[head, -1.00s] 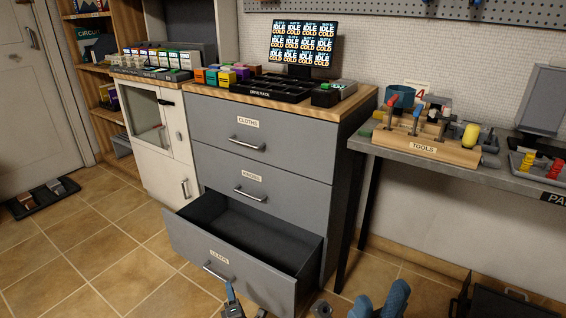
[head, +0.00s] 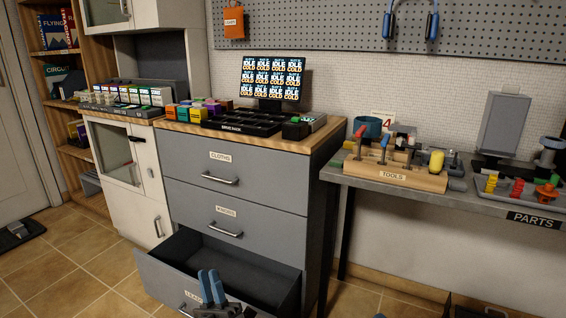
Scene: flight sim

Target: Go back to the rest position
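My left gripper (head: 209,274) shows at the bottom of the head view, its two blue fingers pointing up in front of the open bottom drawer (head: 150,278). The fingers look close together, and nothing shows between them. I cannot tell whether a small gap is left. A small blue tip at the bottom edge (head: 380,316) seems to be my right gripper; the rest of it is out of frame. The bottom drawer is pulled out and its inside looks empty where it shows; my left gripper hides part of its front.
The grey cabinet (head: 240,190) has two shut drawers above the open one. A workbench (head: 470,198) stands right, with a wooden tool block (head: 395,178) and parts tray. A white cabinet (head: 130,205) stands left. Tiled floor (head: 80,255) is free at the left.

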